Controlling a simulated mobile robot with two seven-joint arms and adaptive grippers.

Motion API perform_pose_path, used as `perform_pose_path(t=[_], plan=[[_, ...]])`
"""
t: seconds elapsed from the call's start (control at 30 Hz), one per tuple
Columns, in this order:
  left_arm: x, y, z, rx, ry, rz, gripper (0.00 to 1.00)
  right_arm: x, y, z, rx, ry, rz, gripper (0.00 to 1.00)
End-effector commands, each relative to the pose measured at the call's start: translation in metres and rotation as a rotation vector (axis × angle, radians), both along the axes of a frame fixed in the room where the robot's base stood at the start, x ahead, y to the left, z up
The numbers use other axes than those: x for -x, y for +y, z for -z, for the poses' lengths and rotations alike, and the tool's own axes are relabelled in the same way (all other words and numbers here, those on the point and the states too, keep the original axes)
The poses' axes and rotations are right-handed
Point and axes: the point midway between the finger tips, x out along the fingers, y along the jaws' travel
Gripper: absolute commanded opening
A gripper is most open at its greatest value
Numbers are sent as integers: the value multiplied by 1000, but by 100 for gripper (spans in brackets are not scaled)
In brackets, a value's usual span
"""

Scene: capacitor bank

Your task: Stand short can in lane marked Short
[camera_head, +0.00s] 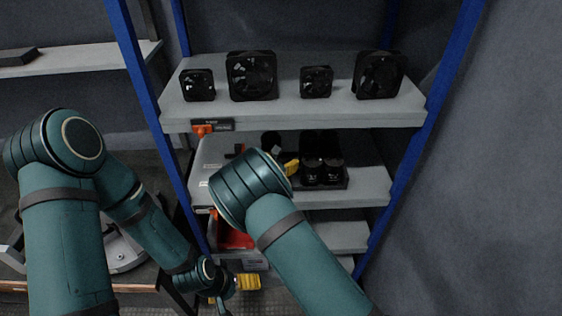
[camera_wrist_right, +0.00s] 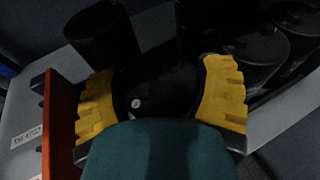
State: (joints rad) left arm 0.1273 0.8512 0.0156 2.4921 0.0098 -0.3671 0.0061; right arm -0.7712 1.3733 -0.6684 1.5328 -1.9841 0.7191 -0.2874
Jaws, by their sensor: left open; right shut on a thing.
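My right gripper (camera_wrist_right: 155,95) is shut on a black can (camera_wrist_right: 160,90), with a yellow finger pad on each side of it. In the head view my right arm hides most of this gripper; one yellow finger (camera_head: 291,167) shows at the middle shelf (camera_head: 372,190). Another black can (camera_wrist_right: 98,35) with a pale label stands at the upper left in the wrist view. More black cans (camera_wrist_right: 255,50) stand at the right there, and in a dark tray (camera_head: 340,184) in the head view. I cannot read any lane marking. My left gripper (camera_head: 240,284) is open, low in front of the rack.
The top shelf (camera_head: 290,115) holds several black fans (camera_head: 251,76). Blue posts (camera_head: 392,190) frame the rack. A reddish-brown upright panel (camera_wrist_right: 62,125) stands left of the held can, beside a pale strip with a label (camera_wrist_right: 27,136). The middle shelf's right end is clear.

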Motion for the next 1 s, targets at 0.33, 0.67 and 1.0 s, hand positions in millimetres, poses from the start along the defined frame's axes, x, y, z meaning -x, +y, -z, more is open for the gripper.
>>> perform_pose_path(t=[0.33,0.67,1.0], plan=[[1,0,2,0,2,2,100,0,0,2,0,0,0,100],[0,0,-1,0,-1,0,100,10,5,-4,0,0,-1,100],[-2,0,-5,-1,-4,-4,100,71,30,-24,-1,1,-1,100]])
